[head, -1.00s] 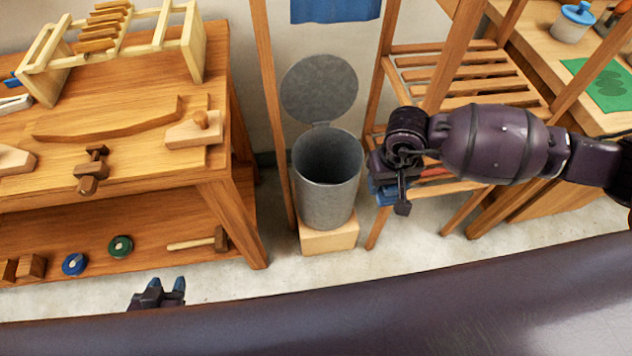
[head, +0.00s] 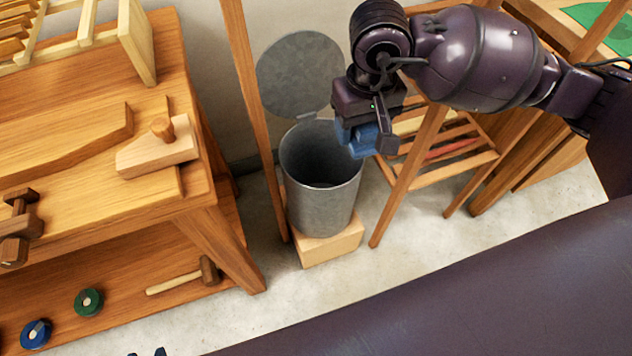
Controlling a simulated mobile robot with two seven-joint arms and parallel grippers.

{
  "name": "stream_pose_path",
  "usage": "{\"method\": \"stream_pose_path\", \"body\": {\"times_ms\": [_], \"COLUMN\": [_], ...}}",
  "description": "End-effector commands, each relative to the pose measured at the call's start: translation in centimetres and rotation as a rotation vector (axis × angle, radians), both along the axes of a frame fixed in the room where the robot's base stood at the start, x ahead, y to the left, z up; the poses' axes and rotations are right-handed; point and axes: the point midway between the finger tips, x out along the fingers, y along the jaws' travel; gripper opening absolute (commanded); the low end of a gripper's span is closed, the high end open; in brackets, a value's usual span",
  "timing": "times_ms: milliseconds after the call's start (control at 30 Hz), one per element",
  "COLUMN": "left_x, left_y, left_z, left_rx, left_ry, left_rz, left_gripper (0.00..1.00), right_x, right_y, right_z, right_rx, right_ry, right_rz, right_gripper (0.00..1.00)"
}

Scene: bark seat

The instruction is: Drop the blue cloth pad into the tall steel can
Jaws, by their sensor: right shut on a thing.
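The tall steel can (head: 322,205) stands upright on a pale wooden block, its round lid (head: 298,75) swung up at the back and its mouth open. The inside looks empty as far as I can see. My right gripper (head: 368,138) is shut on the blue cloth pad (head: 362,141) and holds it at the upper right of the can's mouth. In this view the pad overlaps the right rim; I cannot tell its exact height above it. Of my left gripper (head: 150,353), only dark tips show at the bottom edge; its jaws cannot be judged.
A wooden workbench (head: 215,215) with a plane and lower shelf stands left of the can. A wooden post (head: 255,120) rises just left of the can, and a slatted rack (head: 408,185) stands right. Bare floor lies in front.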

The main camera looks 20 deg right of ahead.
Motion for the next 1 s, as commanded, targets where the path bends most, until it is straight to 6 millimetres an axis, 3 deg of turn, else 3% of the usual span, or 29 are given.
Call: {"method": "stream_pose_path", "body": {"times_ms": [33, 100, 333, 533, 1000], "left_x": [-0.5, -0.6, 0.5, 0.4, -0.2], "left_y": [0.0, 0.0, -0.3, -0.3, -0.3], "left_z": [-1.2, -1.7, -0.9, -0.8, -1.3], "left_rx": [0.000, 0.000, -0.003, -0.003, -0.003], "left_ry": [0.025, 0.035, 0.010, 0.010, 0.025], "left_rz": [-0.001, -0.002, -0.006, -0.006, -0.005], "left_gripper": [0.43, 0.43, 0.43, 0.43, 0.43], "right_x": [0.6, 1.7, 5.6, 9.2, 15.5], "right_y": [0.4, 1.0, 2.5, 3.3, 2.3], "right_z": [-1.3, -1.8, -3.4, -6.5, -15.0], "right_rx": [0.002, 0.003, 0.012, 0.019, 0.006], "right_ry": [0.015, 0.014, 0.000, 0.000, 0.007], "right_rz": [-0.004, -0.022, -0.118, -0.214, -0.405], "right_gripper": [0.36, 0.36, 0.36, 0.36, 0.36]}}
